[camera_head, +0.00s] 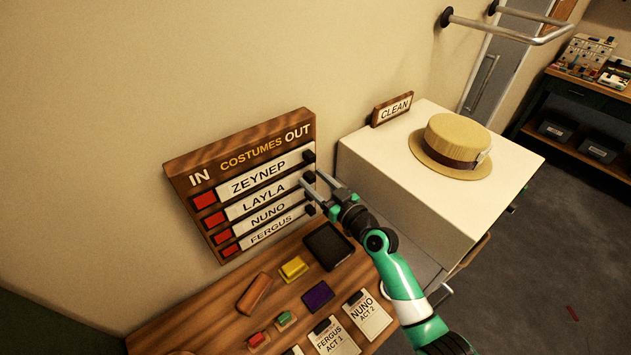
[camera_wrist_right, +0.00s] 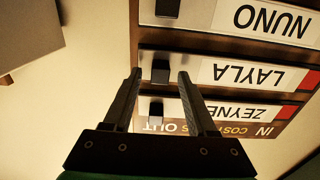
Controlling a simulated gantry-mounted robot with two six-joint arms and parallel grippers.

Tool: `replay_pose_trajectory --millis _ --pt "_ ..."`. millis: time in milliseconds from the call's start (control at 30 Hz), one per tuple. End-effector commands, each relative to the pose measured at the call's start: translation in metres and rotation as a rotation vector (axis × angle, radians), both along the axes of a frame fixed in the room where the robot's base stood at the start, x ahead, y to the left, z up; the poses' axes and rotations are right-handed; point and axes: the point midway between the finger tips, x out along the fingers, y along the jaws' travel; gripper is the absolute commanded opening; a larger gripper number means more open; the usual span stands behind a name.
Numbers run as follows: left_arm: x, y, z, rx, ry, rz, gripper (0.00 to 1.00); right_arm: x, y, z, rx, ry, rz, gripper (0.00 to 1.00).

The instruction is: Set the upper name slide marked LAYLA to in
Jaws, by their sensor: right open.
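The name board (camera_head: 180,166) on the wall has IN at its left and OUT at its right. The white LAYLA slide (camera_head: 263,205) is second from the top, with its black knob at the OUT end and red showing at the IN end. In the right wrist view the LAYLA slide (camera_wrist_right: 262,75) appears upside down, its knob (camera_wrist_right: 160,71) lined up between my fingertips. My right gripper (camera_head: 314,178) is open at the board's right side; whether it touches the knob I cannot tell. My left gripper is not in view.
The ZEYNEP slide (camera_head: 258,178) is above LAYLA and the NUNO slide (camera_head: 268,215) below, their knobs close by at the OUT end. A white cabinet (camera_head: 390,180) with a straw hat (camera_head: 455,140) stands right. A dark tray (camera_head: 328,245) and small items lie on the wooden table below.

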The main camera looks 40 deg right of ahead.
Motion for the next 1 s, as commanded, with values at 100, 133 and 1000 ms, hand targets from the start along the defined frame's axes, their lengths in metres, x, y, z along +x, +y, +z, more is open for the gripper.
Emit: replay_pose_trajectory --millis 100,133,1000 --pt "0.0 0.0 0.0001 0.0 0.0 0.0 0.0 -0.0002 0.0 0.0002 0.0 0.0 0.0 0.57" --pt "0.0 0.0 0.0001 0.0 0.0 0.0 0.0 -0.0003 0.0 0.0002 0.0 0.0 0.0 0.52" --pt "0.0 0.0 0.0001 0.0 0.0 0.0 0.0 -0.0006 -0.0001 0.0004 0.0 -0.001 0.0 0.0"
